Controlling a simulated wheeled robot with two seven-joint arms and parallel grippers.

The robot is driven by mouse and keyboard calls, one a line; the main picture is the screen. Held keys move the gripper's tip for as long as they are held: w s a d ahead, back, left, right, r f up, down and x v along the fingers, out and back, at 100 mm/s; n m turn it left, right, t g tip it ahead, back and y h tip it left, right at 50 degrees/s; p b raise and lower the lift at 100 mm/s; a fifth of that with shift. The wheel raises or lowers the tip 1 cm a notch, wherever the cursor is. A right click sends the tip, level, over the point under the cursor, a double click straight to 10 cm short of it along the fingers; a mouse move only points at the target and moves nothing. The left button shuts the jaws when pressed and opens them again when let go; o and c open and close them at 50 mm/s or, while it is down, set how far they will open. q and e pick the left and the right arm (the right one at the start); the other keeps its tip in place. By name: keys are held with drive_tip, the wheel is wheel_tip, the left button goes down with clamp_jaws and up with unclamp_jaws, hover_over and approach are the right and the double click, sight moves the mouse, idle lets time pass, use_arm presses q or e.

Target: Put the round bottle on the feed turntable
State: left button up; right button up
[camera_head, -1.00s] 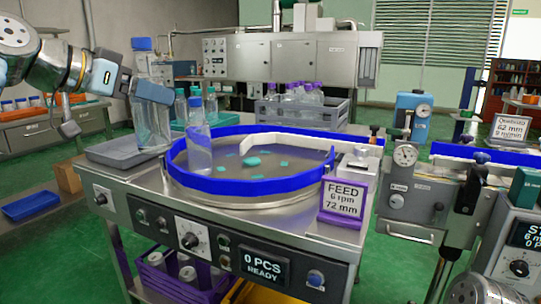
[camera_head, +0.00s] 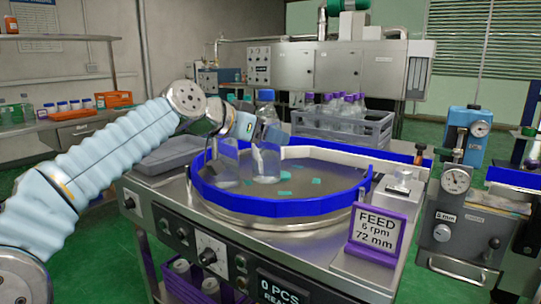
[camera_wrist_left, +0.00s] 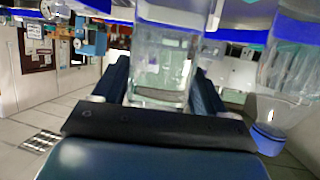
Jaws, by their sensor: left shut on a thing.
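My left gripper (camera_head: 268,134) is shut on a clear bottle (camera_head: 265,163) with a blue cap, upright over the feed turntable (camera_head: 280,207). Its base looks at or just above the turntable surface; I cannot tell if it touches. In the left wrist view, which is upside down, the held bottle (camera_wrist_left: 163,55) sits between the left gripper's fingers (camera_wrist_left: 163,85). A second clear bottle (camera_head: 228,165) stands on the turntable just left of it, its top hidden behind my wrist. Its blue cap shows in the left wrist view (camera_wrist_left: 268,140). My right gripper is not in view.
A blue rim wall surrounds the turntable, with teal pieces (camera_head: 285,193) on its floor. A grey tray (camera_head: 170,155) is at the left. A grey crate (camera_head: 340,131) of purple-capped bottles stands behind. The FEED sign (camera_head: 377,232) stands at the front right.

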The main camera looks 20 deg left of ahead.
sight(270, 153)
use_arm(q)
drive_tip(key=shift+w+d+f+b, duration=0.15)
drive_tip(key=shift+f, duration=0.55)
drive_tip(key=shift+w+d+f+b, duration=0.1)
drive_tip(key=shift+f, duration=0.6)
drive_tip(key=shift+w+d+f+b, duration=0.15)
drive_tip(key=shift+f, duration=0.55)
drive_tip(key=shift+f, duration=0.15)
drive_tip(key=o, duration=1.5)
drive_tip(key=b+v, duration=0.2)
drive_tip(key=v, duration=1)
